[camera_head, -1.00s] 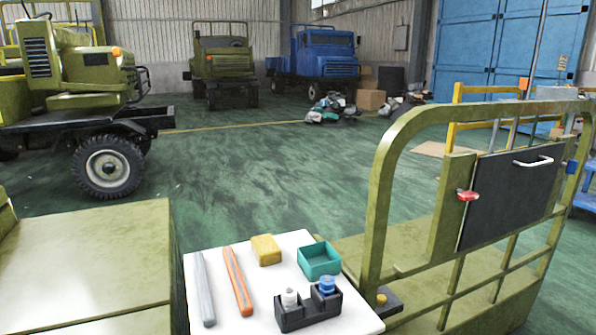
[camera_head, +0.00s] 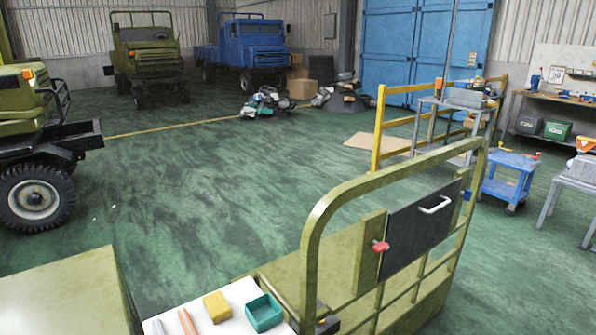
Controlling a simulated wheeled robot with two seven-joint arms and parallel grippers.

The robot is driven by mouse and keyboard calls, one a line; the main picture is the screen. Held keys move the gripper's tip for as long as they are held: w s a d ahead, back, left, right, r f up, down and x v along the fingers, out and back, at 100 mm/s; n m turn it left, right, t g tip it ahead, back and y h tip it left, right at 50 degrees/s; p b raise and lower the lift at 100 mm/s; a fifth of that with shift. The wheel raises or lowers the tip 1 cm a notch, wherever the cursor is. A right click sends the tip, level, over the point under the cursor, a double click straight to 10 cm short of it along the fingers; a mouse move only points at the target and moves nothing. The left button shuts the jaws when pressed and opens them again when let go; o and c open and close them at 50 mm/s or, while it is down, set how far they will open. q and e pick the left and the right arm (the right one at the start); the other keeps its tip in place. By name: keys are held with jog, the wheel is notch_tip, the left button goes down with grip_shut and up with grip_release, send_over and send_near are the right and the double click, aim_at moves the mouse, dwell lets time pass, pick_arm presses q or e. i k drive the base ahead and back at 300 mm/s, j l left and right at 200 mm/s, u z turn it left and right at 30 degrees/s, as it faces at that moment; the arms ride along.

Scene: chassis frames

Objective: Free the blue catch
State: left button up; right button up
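The blue catch (camera_head: 467,195) is a small blue piece at the right edge of a dark panel (camera_head: 415,229) set in an olive frame. A red catch (camera_head: 380,247) sits on the post at the panel's left side. A white handle (camera_head: 435,205) is on the panel's upper face. The blue catch is small here, and I cannot tell its exact setting. Neither of my grippers shows in the head view.
A white-topped surface (camera_head: 237,321) at the bottom holds a yellow block (camera_head: 217,307), a teal box (camera_head: 264,312) and two bars. An olive tubular rail (camera_head: 312,230) arches around the panel. Green floor lies open behind. A blue cart (camera_head: 508,178) stands at right.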

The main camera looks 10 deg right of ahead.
aim_at(467, 194)
jog(key=z, duration=1.3)
jog(key=u, duration=1.3)
jog(key=i+l+z, duration=0.1)
jog(key=z, duration=0.3)
jog(key=i+l+z, duration=0.1)
jog(key=z, duration=0.3)
jog(key=i+l+z, duration=0.15)
jog(key=z, duration=0.3)
